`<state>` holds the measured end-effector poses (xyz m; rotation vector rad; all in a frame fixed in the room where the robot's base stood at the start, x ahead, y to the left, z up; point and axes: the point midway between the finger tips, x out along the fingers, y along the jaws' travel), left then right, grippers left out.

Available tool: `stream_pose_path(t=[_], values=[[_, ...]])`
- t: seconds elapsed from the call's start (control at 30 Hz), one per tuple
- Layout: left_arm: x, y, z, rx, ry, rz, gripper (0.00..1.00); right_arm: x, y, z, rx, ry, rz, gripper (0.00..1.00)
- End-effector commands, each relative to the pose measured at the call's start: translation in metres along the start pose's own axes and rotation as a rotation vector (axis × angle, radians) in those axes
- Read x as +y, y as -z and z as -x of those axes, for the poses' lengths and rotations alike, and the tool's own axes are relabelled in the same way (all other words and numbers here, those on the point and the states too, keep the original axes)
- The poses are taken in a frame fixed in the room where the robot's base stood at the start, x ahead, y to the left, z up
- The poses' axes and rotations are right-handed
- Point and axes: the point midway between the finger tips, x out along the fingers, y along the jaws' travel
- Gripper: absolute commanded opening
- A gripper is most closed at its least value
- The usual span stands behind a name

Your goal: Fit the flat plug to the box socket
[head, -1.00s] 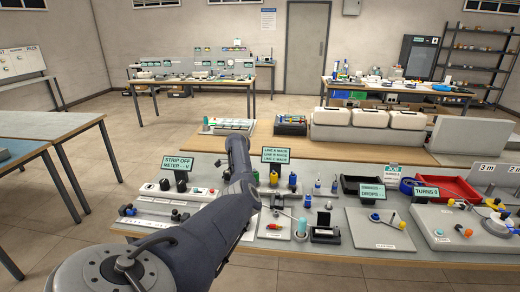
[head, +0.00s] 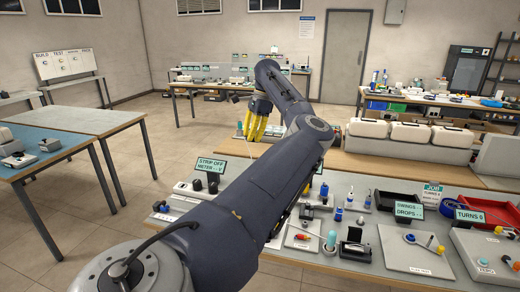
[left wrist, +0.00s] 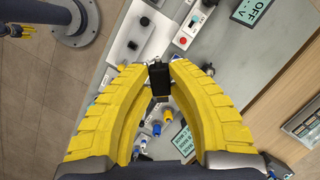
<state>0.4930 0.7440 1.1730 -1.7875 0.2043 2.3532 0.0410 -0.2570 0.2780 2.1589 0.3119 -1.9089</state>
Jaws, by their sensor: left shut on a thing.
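My left gripper (head: 254,138) hangs over the bench's left end, its yellow fingers pointing down. In the left wrist view, the same gripper (left wrist: 159,80) is shut on a small black block, seemingly the flat plug (left wrist: 159,83), with a small metal part at its far end. The plug cannot be made out in the head view. I cannot tell which bench item is the box socket; a grey strip with black knobs (left wrist: 145,22) lies beyond the fingertips in the wrist view.
The STRIP OFF METER sign (head: 212,166) stands near my left arm. Blue and yellow connectors (left wrist: 158,128) lie below the fingers in the wrist view. A black holder (head: 354,248) and a plate with a lever (head: 415,250) are farther right. My arm hides the bench's middle.

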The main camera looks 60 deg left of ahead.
Motion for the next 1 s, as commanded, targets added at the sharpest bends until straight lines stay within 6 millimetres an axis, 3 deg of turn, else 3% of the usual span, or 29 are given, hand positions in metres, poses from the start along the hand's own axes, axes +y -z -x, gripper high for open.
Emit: stream_pose_path(t=[0.2,0.5,0.83,1.0], values=[[0.05,-0.059,0.036,-0.081,-0.068,0.207,0.0,0.0,0.0,0.0,0.0,0.0,0.0,0.43],[0.145,-0.131,0.051,-0.238,-0.203,0.486,0.0,0.0,0.0,0.0,0.0,0.0,0.0,0.43],[0.225,-0.167,0.041,-0.431,-0.341,0.633,0.0,0.0,0.0,0.0,0.0,0.0,0.0,0.43],[0.237,-0.17,0.033,-0.569,-0.365,0.582,0.0,0.0,0.0,0.0,0.0,0.0,0.0,0.43]])
